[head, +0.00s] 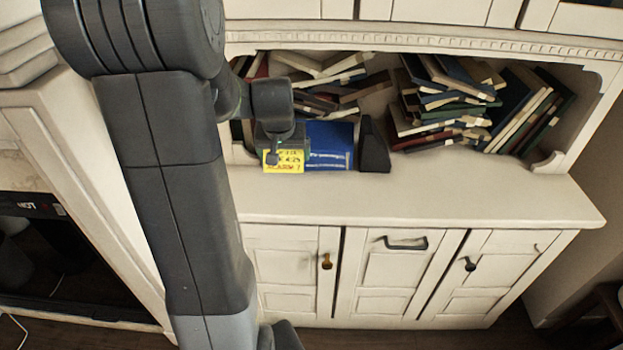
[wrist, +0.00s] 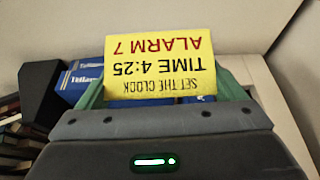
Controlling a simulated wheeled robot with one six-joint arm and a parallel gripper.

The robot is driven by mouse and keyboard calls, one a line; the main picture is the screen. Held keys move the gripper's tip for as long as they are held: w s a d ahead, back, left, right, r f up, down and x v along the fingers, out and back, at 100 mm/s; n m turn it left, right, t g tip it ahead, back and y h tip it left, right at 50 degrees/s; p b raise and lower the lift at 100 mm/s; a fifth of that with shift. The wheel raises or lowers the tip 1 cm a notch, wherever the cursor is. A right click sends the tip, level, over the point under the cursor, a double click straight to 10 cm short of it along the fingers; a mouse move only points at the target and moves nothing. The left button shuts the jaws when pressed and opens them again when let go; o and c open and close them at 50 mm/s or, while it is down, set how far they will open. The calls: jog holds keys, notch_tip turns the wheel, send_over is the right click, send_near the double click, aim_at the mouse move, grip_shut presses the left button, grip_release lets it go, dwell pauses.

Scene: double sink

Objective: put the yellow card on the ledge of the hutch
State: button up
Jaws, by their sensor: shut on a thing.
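The yellow card (head: 283,160) is held in my gripper (head: 277,146), in front of the hutch's open shelf in the head view. In the wrist view the card (wrist: 160,68) stands between the green fingers of my gripper (wrist: 165,92). Its text, upside down there, reads "SET THE CLOCK TIME 4:25 ALARM 7". The white ledge (head: 430,198) of the hutch runs below and in front of the shelf. I cannot tell whether the card touches the ledge.
A blue box (head: 331,145) stands just right of the card, with a black wedge-shaped object (head: 374,148) beside it. Leaning and piled books (head: 440,95) fill much of the shelf. The right part of the ledge is clear. Cabinet doors (head: 390,275) are below.

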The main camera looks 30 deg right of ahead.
aim_at(283, 167)
notch_tip(283, 167, down, 9)
jog(key=shift+r, duration=0.2)
jog(key=shift+f+b, duration=0.1)
jog(key=shift+b, duration=0.25)
jog(key=o, duration=0.5)
jog(key=shift+f, duration=0.1)
jog(key=shift+o, duration=0.9)
jog(key=shift+r, duration=0.2)
jog(key=shift+r, duration=0.2)
jog(key=p+v, duration=0.1)
jog(key=v, duration=1)
jog(key=shift+s+a+r, duration=0.1)
jog(key=shift+r, duration=0.2)
